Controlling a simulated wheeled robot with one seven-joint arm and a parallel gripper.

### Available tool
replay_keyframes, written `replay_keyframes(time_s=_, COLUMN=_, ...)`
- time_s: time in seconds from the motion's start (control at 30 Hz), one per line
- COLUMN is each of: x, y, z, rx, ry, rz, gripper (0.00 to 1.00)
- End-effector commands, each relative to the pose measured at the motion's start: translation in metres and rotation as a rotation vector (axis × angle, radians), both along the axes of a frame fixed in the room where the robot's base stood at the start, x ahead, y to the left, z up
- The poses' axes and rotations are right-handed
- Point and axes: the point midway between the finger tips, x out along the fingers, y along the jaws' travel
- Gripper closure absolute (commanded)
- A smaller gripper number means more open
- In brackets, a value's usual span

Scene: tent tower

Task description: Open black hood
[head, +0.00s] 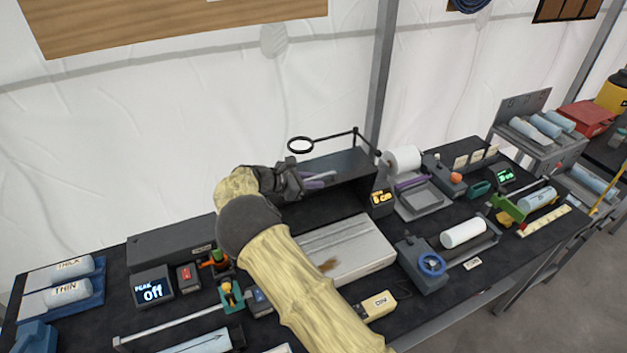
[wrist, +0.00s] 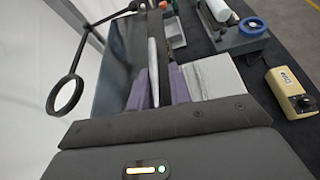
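The black hood (head: 348,165) is a long dark housing at the back middle of the bench, behind a pale flat plate. In the wrist view its dark panel (wrist: 117,65) runs away to the left of my fingers. My gripper (head: 318,179) is at the hood's upper left part, with its purple fingers over it. In the wrist view the two fingers of my gripper (wrist: 160,85) stand apart, with a thin light-grey bar (wrist: 152,60) between them, close to the left finger. Contact with the hood cannot be told. My arm hides the hood's left end.
A black ring on a rod (head: 301,145) stands above the hood and shows left of my fingers in the wrist view (wrist: 66,96). The pale plate (head: 350,250) lies in front. A yellow-digit display (head: 381,197) and a white roll (head: 404,159) stand to the right.

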Motion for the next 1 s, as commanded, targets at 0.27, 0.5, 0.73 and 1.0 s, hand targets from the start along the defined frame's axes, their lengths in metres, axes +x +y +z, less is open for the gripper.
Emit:
replay_keyframes(time_s=0.27, x=-0.001, y=0.002, z=0.002, rx=0.000, ry=-0.002, rz=-0.003, gripper=0.80)
replay_keyframes(time_s=0.5, x=-0.016, y=0.026, z=0.011, rx=0.002, ry=-0.003, rz=-0.002, gripper=0.80)
replay_keyframes(time_s=0.73, x=-0.037, y=0.063, z=0.028, rx=0.003, ry=-0.003, rz=0.000, gripper=0.80)
replay_keyframes(time_s=1.0, x=-0.063, y=0.106, z=0.049, rx=0.002, ry=-0.002, rz=0.000, gripper=0.80)
